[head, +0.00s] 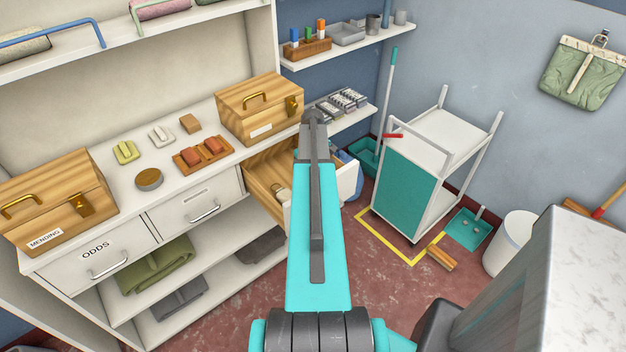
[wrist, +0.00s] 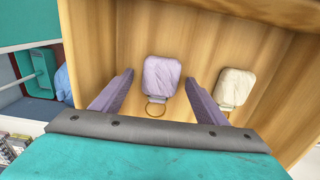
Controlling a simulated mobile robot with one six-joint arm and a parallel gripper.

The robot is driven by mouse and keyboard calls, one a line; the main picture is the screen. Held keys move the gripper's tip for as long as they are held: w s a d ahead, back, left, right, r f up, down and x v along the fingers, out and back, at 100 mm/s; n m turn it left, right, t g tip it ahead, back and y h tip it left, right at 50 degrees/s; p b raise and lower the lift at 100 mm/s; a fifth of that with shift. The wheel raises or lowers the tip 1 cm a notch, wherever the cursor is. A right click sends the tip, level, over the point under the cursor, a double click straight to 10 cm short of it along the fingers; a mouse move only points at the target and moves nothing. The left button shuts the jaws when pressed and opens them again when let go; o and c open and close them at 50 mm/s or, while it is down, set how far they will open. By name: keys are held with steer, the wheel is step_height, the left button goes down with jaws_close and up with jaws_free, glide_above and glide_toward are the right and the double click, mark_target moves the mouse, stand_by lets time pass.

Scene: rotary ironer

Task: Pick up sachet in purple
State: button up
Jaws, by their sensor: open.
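The purple sachet (wrist: 162,74) is a pale, puffy, rounded square with a ring at its near end, lying in an open wooden drawer (wrist: 137,30) in the wrist view. My gripper (wrist: 160,80) is open, with one finger on each side of the sachet in the picture and a gap to each. I cannot tell how far above the drawer floor the fingertips are. In the head view my arm hides the gripper and the purple sachet. The open drawer (head: 262,178) also shows there, left of my arm.
A cream sachet (wrist: 237,87) lies right of my right finger in the wrist view. The drawer walls are close around. A wooden box (head: 258,110) stands on the counter above the drawer. A white trolley (head: 432,150) stands to the right.

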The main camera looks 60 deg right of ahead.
steer(key=shift+c, duration=0.2)
steer(key=c, duration=1.1)
steer(key=shift+r, duration=0.2)
step_height(320, 180, up, 10)
steer(key=b, duration=0.2)
steer(key=shift+f, duration=0.15)
